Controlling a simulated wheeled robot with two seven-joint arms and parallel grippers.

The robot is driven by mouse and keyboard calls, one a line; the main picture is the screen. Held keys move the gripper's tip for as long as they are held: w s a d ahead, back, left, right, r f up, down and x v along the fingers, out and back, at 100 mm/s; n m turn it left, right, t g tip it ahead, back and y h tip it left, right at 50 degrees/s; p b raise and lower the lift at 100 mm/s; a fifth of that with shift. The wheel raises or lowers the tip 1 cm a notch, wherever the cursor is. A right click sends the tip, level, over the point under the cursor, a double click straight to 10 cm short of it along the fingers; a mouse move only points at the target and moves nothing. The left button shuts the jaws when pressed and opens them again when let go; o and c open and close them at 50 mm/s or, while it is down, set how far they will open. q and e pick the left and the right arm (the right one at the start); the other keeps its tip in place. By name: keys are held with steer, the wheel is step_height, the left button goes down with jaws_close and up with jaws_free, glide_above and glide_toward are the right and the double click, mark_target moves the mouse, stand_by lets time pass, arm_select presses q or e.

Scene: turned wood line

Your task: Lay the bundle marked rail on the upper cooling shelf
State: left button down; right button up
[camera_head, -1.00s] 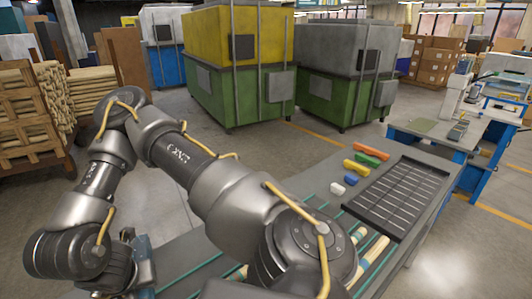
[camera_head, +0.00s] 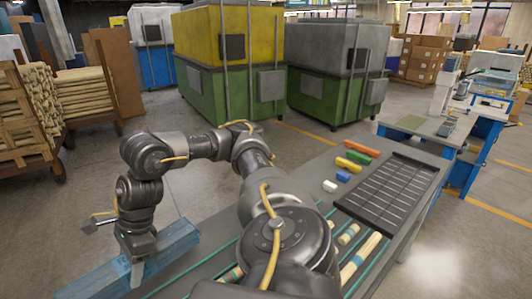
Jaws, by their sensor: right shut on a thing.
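My right gripper (camera_head: 138,268) is in the left foreground, pointing down at the end of my bent arm. It is shut on a long blue block (camera_head: 178,238), which seems to be the bundle. The block lies slantwise, and its near end runs toward the bottom left. No mark can be read on it, so I cannot tell whether it says rail. The gripper hides the block's middle. I cannot make out the upper cooling shelf in this view. My left gripper is not in view.
The grey bench (camera_head: 408,228) carries a black gridded tray (camera_head: 388,190), small coloured blocks (camera_head: 348,164) and banded wooden dowels (camera_head: 360,258) between green strips. Stacked wood on a rack (camera_head: 25,110) stands at the left. Green-based machines (camera_head: 235,100) stand behind. The floor between is open.

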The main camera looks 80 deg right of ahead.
mark_target(97, 289)
steer(key=n, duration=0.2)
steer(key=n+g, duration=0.1)
steer(key=shift+d+r+n, duration=0.1)
steer(key=shift+r+n, duration=0.2)
steer(key=shift+n, duration=0.1)
steer(key=shift+w, duration=0.1)
steer(key=w+a+f, duration=0.1)
steer(key=w+a, duration=0.1)
steer(key=w+a+f+p, duration=0.2)
steer(key=w+a, duration=0.1)
steer(key=shift+w+a+f, duration=0.1)
steer(key=shift+w+a, duration=0.2)
steer(key=w+a+f, duration=0.2)
steer(key=f, duration=0.1)
steer(key=w+a+f+p, duration=0.1)
steer(key=f, duration=0.1)
steer(key=shift+w+a+f, duration=0.15)
steer(key=shift+w, duration=0.15)
steer(key=shift+w+a+f, duration=0.3)
steer(key=shift+w+f, duration=0.05)
steer(key=shift+f, duration=0.2)
step_height(97, 289, down, 3)
steer(key=shift+w+f+p, duration=0.1)
steer(key=shift+f+p, duration=0.1)
steer(key=shift+p, duration=0.25)
steer(key=o, duration=1.3)
steer(key=shift+f, duration=0.1)
steer(key=shift+o, duration=0.2)
